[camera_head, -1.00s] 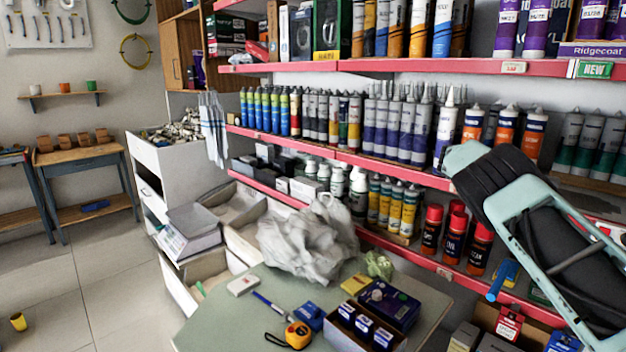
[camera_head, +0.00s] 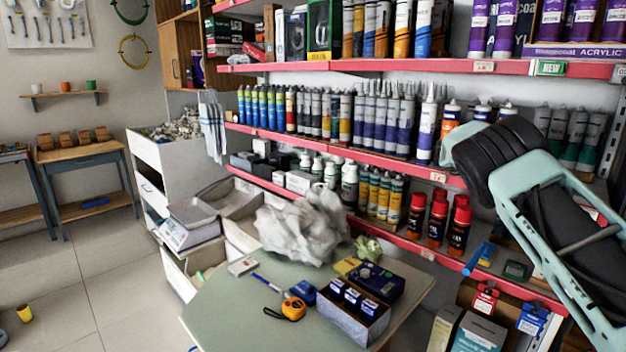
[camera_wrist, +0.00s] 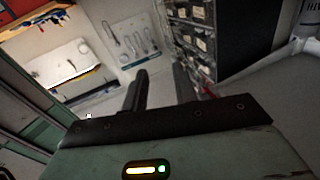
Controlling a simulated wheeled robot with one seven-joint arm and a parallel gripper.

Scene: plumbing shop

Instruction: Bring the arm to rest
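My arm (camera_head: 540,195), pale teal with a black ribbed joint, is folded at the right side of the head view, in front of the shelves. I cannot make out my gripper in the head view. In the wrist view my gripper (camera_wrist: 160,88) shows two dark fingers standing apart with a gap between them. Nothing is seen between the fingers. A wall with hanging tools (camera_wrist: 130,40) lies beyond them, some way off.
A pale green table (camera_head: 225,305) stands in front, bearing a crumpled plastic bag (camera_head: 300,230), a tape measure (camera_head: 293,308) and a box of small packs (camera_head: 352,318). Red-edged shelves (camera_head: 400,172) full of tubes and cans run behind the arm. Open floor (camera_head: 80,270) lies at left.

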